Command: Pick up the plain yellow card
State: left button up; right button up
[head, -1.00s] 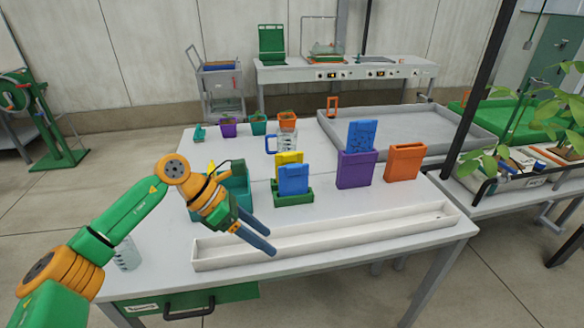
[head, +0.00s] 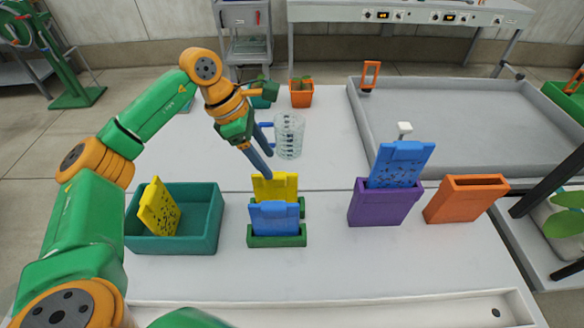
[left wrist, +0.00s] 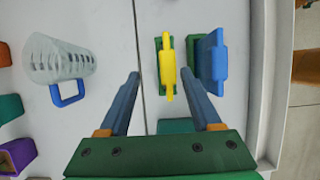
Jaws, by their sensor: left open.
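The plain yellow card (head: 275,186) stands upright in a green holder (head: 303,206), behind a plain blue card (head: 275,217) in another green holder (head: 262,241). My left gripper (head: 268,162) is open and empty, its fingers pointing down just above and behind the yellow card. In the left wrist view the yellow card (left wrist: 167,70) lies between the two fingertips in the picture, with no visible contact. The blue card (left wrist: 212,62) is to its right, outside the fingers. A yellow card with dark speckles (head: 158,207) leans in a teal bin (head: 205,218). My right gripper is not in view.
A purple holder (head: 378,205) with a speckled blue card (head: 400,164) and an orange holder (head: 465,198) stand to the right. A clear jug (head: 290,136) with a blue handle stands behind my gripper. A white trough (head: 400,308) runs along the front.

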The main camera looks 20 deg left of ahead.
aim_at(275, 180)
pick_arm(q)
jog(key=shift+s+d+f, duration=0.1)
jog(key=shift+d+f, duration=0.1)
jog(key=shift+f, duration=0.1)
jog(key=shift+s+d+f+p, duration=0.2)
jog(key=shift+s+f+p, duration=0.1)
jog(key=shift+f+p, duration=0.2)
jog(key=shift+s+d+f+p, duration=0.2)
jog(key=shift+s+f+p, duration=0.1)
jog(key=shift+f+p, duration=0.15)
jog(key=x, duration=0.3)
jog(key=shift+w+f, duration=0.25)
jog(key=shift+f, duration=0.1)
jog(key=shift+w, duration=0.15)
jog(key=shift+r, duration=0.1)
jog(key=c, duration=0.8)
grip_shut()
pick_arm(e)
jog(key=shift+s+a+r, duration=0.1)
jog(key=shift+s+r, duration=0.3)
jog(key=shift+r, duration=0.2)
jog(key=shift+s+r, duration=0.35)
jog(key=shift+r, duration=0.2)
